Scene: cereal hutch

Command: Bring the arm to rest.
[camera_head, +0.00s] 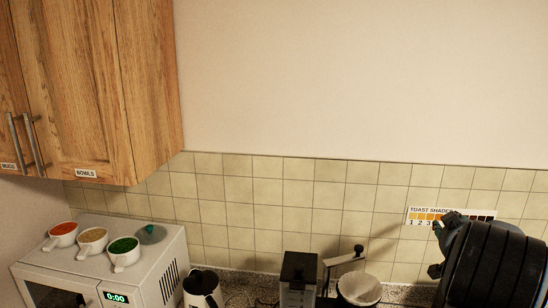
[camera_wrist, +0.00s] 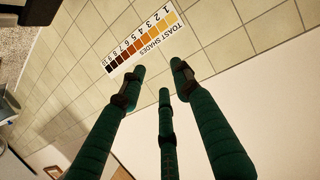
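My gripper (camera_head: 441,246) is at the right of the head view, in front of the tiled wall, and my dark arm partly hides it there. In the wrist view its green fingers (camera_wrist: 160,78) are spread apart with nothing between them. It is open and empty. The fingers point toward the tiles beside the toast shades chart (camera_wrist: 142,43). The chart also shows in the head view (camera_head: 425,216), partly behind my gripper. I cannot tell the exact gap between fingertips and wall.
At the left, a white microwave (camera_head: 147,262) carries three white cups (camera_head: 92,238) and a glass lid (camera_head: 151,234). A wooden cabinet (camera_head: 90,90) hangs above. A kettle (camera_head: 203,288), a dark grinder-like appliance (camera_head: 299,275) and a white-lined cone (camera_head: 359,288) stand along the counter. The upper wall is clear.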

